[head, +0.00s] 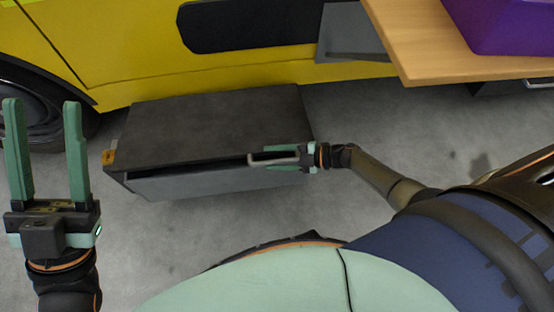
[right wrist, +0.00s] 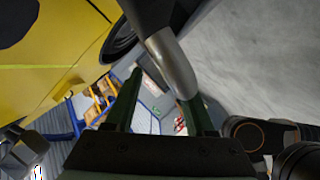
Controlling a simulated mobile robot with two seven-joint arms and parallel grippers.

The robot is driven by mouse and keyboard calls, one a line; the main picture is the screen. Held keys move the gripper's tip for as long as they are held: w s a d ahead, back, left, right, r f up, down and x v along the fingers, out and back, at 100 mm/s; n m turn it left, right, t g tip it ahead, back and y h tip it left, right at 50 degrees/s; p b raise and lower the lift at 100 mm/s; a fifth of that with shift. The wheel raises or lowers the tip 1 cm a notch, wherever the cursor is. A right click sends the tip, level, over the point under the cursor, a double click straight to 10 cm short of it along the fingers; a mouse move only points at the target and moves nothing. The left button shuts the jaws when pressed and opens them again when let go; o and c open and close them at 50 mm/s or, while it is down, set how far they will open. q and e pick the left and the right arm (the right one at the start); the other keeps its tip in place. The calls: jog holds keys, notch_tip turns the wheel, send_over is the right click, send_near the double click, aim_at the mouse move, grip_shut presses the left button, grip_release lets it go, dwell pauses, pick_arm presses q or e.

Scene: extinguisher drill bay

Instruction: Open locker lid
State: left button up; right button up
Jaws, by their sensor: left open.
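The locker is a low dark grey box on the floor, with its front wall (head: 215,182) facing me. Its flat lid (head: 210,125) lies nearly level, and a thin dark gap shows under the front edge. A pale metal bar handle (head: 262,160) sits at the lid's front, right of the middle; it also shows in the right wrist view (right wrist: 172,62). My right gripper (head: 275,157) is at this handle, its fingers apart on either side of it. Whether they touch the bar is unclear. My left gripper (head: 45,105) is open and empty, left of the locker.
A yellow vehicle (head: 130,50) with a dark wheel (head: 35,105) stands right behind the locker. A wooden tabletop (head: 450,55) with a purple box (head: 505,25) is at the upper right. The grey floor (head: 210,220) before the locker is clear.

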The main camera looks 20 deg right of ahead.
aim_at(295, 158)
dwell(0.4)
jog(key=shift+p+v, duration=0.65)
jog(key=shift+v, duration=2.25)
jog(key=p+v, duration=0.2)
jog(key=v, duration=0.6)
jog(key=shift+s+d, duration=0.2)
jog(key=shift+s, duration=0.15)
jog(key=shift+f, duration=0.1)
